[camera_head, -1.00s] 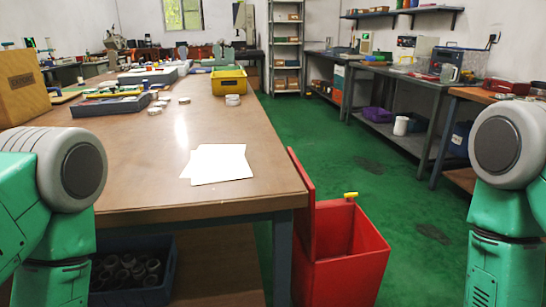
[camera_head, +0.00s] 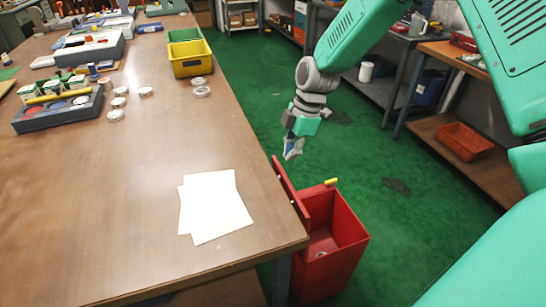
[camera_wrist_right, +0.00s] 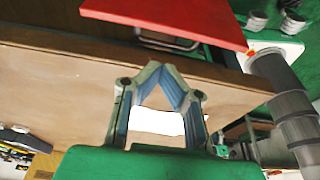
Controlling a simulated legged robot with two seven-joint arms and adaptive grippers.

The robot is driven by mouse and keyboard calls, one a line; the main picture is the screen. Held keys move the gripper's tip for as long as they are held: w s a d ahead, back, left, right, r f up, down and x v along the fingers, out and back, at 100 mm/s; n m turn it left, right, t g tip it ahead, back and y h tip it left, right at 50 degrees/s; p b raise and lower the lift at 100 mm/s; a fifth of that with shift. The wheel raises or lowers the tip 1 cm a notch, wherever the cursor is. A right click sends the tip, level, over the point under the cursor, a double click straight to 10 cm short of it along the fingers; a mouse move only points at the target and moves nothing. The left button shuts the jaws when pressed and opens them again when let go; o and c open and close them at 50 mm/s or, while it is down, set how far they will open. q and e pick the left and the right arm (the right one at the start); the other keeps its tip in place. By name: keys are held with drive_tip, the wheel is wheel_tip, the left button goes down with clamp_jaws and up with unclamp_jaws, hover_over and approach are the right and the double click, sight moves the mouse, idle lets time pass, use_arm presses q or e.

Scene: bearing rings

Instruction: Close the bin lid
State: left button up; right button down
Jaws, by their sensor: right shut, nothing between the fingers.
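The red bin (camera_head: 345,240) stands on the floor at the right edge of the table. Its red lid (camera_head: 287,188) is open and stands up along the table side. A yellow tab (camera_head: 331,182) is on the bin's far rim. A small pale ring (camera_head: 320,254) seems to lie inside. My right gripper (camera_head: 292,152) is shut and empty, pointing down just beyond the lid, apart from it in the head view. In the right wrist view my gripper (camera_wrist_right: 160,68) has its fingertips together, and a red panel (camera_wrist_right: 165,18), apparently the lid, crosses the top. My left gripper is not in view.
The brown table (camera_head: 130,190) fills the left, with white paper sheets (camera_head: 215,206) near the bin. A yellow bin (camera_head: 190,60) and several rings stand farther back. A workbench with an orange tray (camera_head: 465,142) is at right. Green floor is free around the bin.

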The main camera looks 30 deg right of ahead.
sight(283, 179)
drive_tip(key=b+x, duration=0.1)
drive_tip(key=x, duration=0.7)
drive_tip(key=shift+d+f, duration=0.1)
drive_tip(key=shift+f, duration=0.55)
drive_tip(key=shift+a, duration=0.25)
